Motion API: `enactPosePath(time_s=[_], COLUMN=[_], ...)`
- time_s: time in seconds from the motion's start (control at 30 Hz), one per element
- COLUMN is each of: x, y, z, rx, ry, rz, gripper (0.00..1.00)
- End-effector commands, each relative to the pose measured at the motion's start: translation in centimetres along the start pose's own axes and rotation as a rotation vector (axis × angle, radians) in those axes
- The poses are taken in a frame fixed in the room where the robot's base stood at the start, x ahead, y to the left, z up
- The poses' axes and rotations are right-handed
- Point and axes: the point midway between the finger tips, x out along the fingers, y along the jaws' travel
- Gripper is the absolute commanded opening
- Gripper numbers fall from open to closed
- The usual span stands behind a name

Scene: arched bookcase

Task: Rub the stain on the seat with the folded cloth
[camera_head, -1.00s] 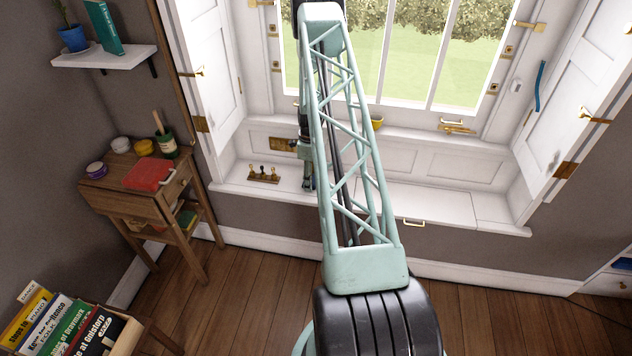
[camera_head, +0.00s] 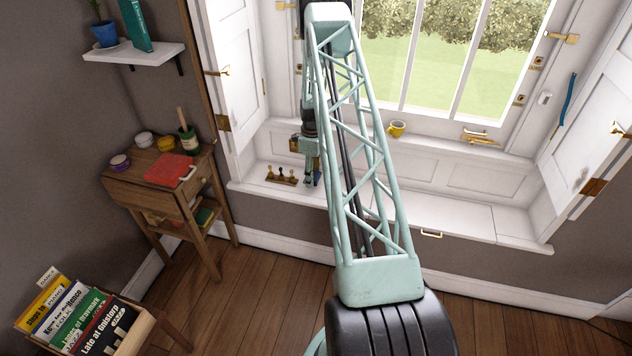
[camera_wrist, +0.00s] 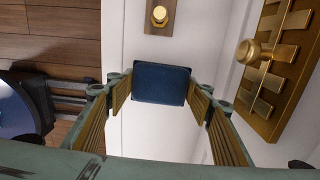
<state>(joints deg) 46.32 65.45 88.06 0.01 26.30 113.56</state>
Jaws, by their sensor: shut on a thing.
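My gripper (camera_wrist: 161,88) is shut on the folded cloth (camera_wrist: 161,83), a dark blue pad seen between the fingertips in the wrist view. In the head view my gripper (camera_head: 312,178) is at the left part of the white window seat (camera_head: 455,212), just right of a small peg rack. The seat's white surface (camera_wrist: 135,140) also shows below the cloth in the wrist view. I cannot tell whether the cloth touches the seat. I see no stain on the visible seat; my arm and the cloth hide parts of it.
The wooden rack with brass knobs (camera_head: 282,176) stands close left of my gripper. A slotted brass plate with a knob (camera_wrist: 275,65) is on the right in the wrist view. The seat's right part looks clear.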

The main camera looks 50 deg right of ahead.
Motion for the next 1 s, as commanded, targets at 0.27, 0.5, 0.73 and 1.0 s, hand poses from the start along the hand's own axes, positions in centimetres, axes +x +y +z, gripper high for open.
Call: enactPosePath(time_s=[0.27,0.5,0.73,1.0], x=[-2.5,-4.6,-5.5,-5.5], y=[0.3,0.6,0.7,0.7], z=[0.5,0.8,1.0,1.1], rx=[-0.007,-0.012,-0.015,-0.015], ry=[0.001,0.001,0.001,0.001], rz=[0.002,0.003,0.003,0.003], gripper=[0.38,0.38,0.38,0.38])
